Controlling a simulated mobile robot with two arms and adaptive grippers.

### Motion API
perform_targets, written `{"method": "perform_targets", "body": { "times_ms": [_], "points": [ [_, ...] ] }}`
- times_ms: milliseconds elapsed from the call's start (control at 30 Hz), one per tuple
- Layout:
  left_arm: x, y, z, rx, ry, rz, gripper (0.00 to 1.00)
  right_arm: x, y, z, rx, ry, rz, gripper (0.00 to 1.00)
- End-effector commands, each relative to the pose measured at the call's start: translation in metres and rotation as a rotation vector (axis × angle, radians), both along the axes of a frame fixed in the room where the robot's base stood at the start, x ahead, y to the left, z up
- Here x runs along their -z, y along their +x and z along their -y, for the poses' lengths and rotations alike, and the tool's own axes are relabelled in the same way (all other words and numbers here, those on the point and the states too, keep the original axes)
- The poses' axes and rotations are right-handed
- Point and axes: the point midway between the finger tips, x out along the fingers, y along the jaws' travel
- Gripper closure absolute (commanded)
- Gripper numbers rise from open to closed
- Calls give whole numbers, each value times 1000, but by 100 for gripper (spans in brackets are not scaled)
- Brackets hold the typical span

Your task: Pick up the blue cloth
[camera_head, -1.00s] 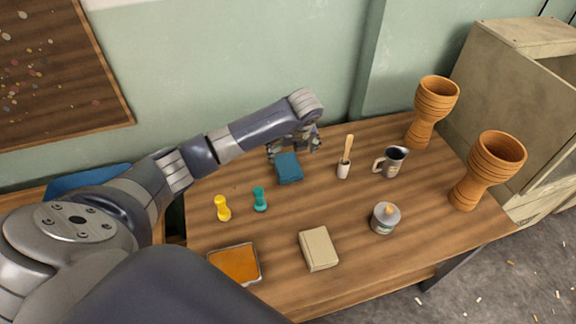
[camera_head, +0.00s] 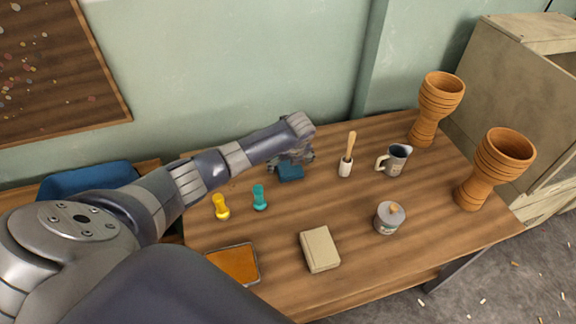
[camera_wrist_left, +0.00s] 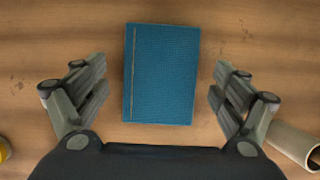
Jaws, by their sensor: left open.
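My left gripper (camera_head: 292,160) is just above the cloth. Its fingers (camera_wrist_left: 160,92) stand open on either side of the cloth, with bare wood showing between each finger and the cloth. My right gripper is not in view.
A yellow piece (camera_head: 221,207) and a teal piece (camera_head: 259,198) stand left of the cloth. A white holder (camera_head: 345,168) with a wooden handle and a metal mug (camera_head: 394,160) stand to the right. A beige block (camera_head: 320,249), grey tin (camera_head: 388,217), orange-topped tray (camera_head: 235,263) and two goblet drums (camera_head: 437,105) (camera_head: 494,168) are farther off.

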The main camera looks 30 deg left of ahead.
Motion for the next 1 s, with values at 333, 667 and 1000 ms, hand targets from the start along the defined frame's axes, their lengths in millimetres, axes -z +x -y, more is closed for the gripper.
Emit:
{"method": "perform_targets", "body": {
  "times_ms": [333, 667, 1000],
  "points": [
    [9, 3, -3, 0, -1, 1, 10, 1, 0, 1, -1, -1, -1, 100],
    [9, 3, -3, 0, -1, 1, 57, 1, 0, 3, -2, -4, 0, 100],
    [0, 3, -3, 0, -1, 4, 57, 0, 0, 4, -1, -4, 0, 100]
  ]
}}
